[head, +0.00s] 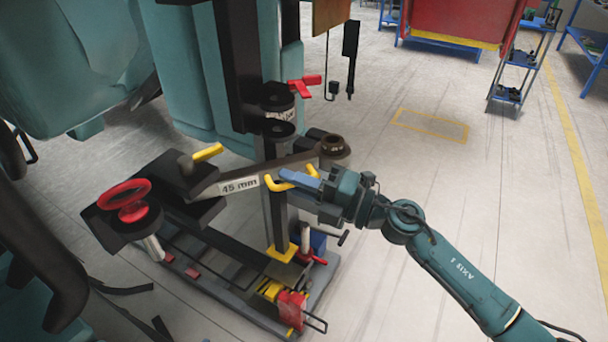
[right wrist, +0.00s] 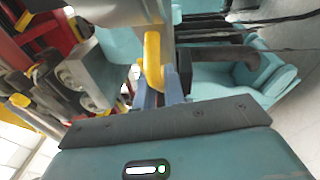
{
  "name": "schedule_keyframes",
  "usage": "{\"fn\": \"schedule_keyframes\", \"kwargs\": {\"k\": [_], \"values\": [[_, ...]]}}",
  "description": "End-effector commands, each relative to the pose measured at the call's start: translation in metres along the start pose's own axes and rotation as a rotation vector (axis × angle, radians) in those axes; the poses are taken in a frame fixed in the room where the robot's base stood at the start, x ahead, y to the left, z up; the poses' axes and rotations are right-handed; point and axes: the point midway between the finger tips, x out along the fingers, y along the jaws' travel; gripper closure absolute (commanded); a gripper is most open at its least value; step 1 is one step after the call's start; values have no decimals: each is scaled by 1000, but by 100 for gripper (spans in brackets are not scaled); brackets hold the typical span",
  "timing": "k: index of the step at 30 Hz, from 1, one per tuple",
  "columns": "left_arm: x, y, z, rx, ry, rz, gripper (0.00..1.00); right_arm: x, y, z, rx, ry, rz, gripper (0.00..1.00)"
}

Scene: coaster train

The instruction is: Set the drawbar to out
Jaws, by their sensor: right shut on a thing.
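The drawbar (head: 299,161) is a grey-brown bar running from a dark block at the left to a round eye (head: 333,147) at the right. It carries a white "45 mm" label (head: 240,186). A yellow U-shaped handle (head: 270,183) sits on its near side. My right gripper (head: 287,178), with blue fingers, is shut on this yellow handle. In the right wrist view the yellow handle (right wrist: 153,62) stands between the blue fingertips (right wrist: 160,84). My left gripper is not in view.
A yellow lever (head: 208,152) stands on the dark block. A red handwheel (head: 126,198) is at the left and a red lever (head: 305,84) is on the black post. A low rack (head: 230,258) lies below. The floor at the right is open.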

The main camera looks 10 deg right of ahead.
Motion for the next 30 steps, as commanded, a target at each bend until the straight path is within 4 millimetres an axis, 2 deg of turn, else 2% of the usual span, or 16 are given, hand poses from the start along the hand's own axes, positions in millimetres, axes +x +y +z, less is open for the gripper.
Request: {"fn": "schedule_keyframes", "kwargs": {"k": [21, 22, 25, 30], "values": [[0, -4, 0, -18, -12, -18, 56, 7, -1, -7, 0, -10, -3, 100], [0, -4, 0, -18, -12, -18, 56, 7, -1, -7, 0, -10, -3, 88], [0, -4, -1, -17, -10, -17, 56, 7, -1, -7, 0, -11, -3, 80], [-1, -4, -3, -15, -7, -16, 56, 7, -1, -6, -1, -12, -2, 80]]}}
